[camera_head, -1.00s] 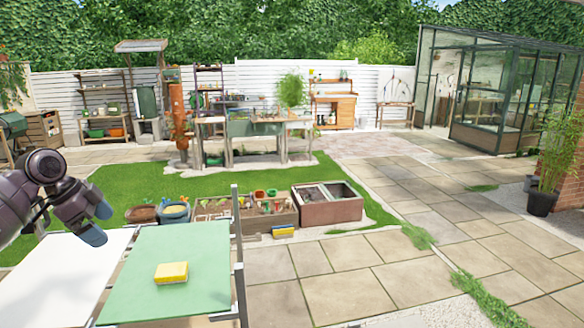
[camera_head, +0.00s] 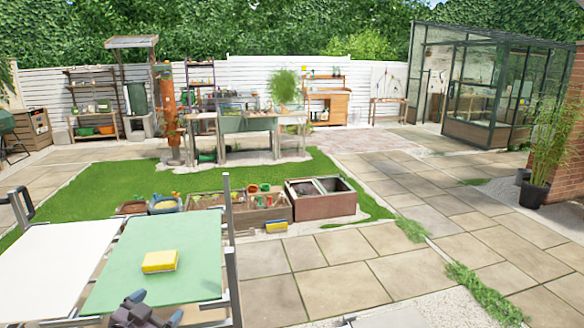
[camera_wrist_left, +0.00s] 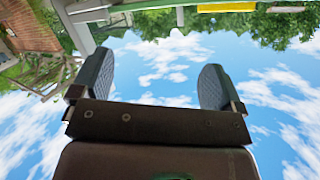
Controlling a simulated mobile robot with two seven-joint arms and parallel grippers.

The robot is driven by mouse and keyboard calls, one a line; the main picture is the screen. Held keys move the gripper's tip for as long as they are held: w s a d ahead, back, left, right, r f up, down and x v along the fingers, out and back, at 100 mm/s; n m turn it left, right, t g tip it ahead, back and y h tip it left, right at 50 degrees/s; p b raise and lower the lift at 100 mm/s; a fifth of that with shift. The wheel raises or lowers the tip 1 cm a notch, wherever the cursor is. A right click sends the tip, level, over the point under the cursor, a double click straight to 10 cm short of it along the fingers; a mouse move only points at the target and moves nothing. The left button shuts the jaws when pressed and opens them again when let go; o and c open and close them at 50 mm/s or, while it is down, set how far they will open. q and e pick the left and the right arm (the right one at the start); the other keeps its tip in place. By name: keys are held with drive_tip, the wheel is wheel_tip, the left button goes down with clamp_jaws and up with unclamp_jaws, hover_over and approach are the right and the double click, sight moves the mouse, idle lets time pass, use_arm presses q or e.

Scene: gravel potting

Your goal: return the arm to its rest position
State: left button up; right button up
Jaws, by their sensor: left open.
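My left gripper (camera_head: 140,309) shows at the bottom edge of the head view, low in front of the green table top. In the left wrist view its two fingers (camera_wrist_left: 152,82) stand wide apart with only sky between them, so it is open and empty. The rest of the left arm is mostly out of the head view. My right gripper is in neither view.
A green table top (camera_head: 185,240) bears a yellow sponge (camera_head: 160,261); a white panel (camera_head: 45,255) adjoins it on the left. Planter boxes (camera_head: 320,203) stand beyond on the lawn. Paving to the right (camera_head: 370,270) is clear.

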use_arm(q)
drive_tip(key=s+d+f+n+g+y+b, duration=0.2)
drive_tip(key=s+f+n+g+y+b, duration=0.1)
drive_tip(key=s+f, duration=2)
drive_tip(key=s+n+g+b, duration=0.1)
drive_tip(key=s+n, duration=0.1)
drive_tip(key=s, duration=0.1)
drive_tip(key=shift+f, duration=0.35)
